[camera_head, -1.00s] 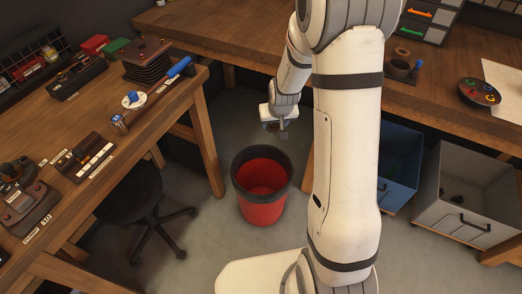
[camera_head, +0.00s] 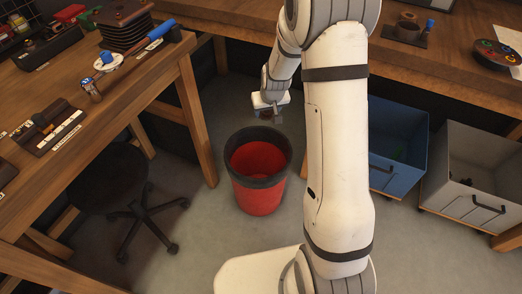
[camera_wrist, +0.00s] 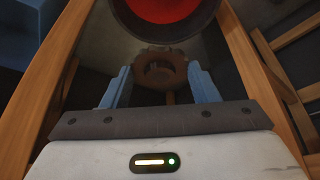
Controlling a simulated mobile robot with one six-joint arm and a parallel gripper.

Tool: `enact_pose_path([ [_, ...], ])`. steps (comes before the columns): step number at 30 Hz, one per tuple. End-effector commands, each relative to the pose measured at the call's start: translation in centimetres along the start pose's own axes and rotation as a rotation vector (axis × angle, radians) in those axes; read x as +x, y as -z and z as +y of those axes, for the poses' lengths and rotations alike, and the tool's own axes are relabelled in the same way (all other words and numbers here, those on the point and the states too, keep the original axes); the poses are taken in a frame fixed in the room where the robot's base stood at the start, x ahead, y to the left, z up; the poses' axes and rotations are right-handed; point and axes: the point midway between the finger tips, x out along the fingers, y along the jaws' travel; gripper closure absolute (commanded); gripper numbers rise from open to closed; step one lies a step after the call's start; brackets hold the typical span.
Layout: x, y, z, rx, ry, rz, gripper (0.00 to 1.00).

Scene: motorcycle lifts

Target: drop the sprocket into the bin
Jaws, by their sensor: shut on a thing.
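The red bin (camera_head: 262,168) with a black rim stands on the floor in the middle of the head view. It looks empty inside. Its dark rim and red inside also show at the top of the wrist view (camera_wrist: 170,10). My gripper (camera_head: 268,116) is behind and above the bin's far rim in the head view. In the wrist view its blue fingers (camera_wrist: 160,85) are shut on the brown toothed sprocket (camera_wrist: 161,70), which sits between the fingertips. The sprocket is small and dark in the head view. It does not appear to be inside the bin.
A wooden bench (camera_head: 130,112) with tools is at the left, and another (camera_head: 460,75) runs along the back. A black stool (camera_head: 108,180) stands left of the bin. Blue (camera_head: 398,150) and grey (camera_head: 472,182) crates stand at the right. Floor around the bin is clear.

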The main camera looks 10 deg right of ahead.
Motion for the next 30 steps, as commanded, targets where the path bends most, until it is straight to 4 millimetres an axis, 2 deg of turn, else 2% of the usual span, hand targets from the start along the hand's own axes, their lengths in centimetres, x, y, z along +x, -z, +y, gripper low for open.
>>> enact_pose_path([
  [1,3.0,-0.7,0.0,-0.005,0.002,0.001,0.75],
  [18,19.4,-2.1,0.1,-0.085,0.04,0.003,0.75],
  [24,22.8,-2.3,0.0,-0.107,0.052,0.006,0.75],
  [30,23.9,-2.2,0.0,-0.116,0.057,0.006,0.75],
])
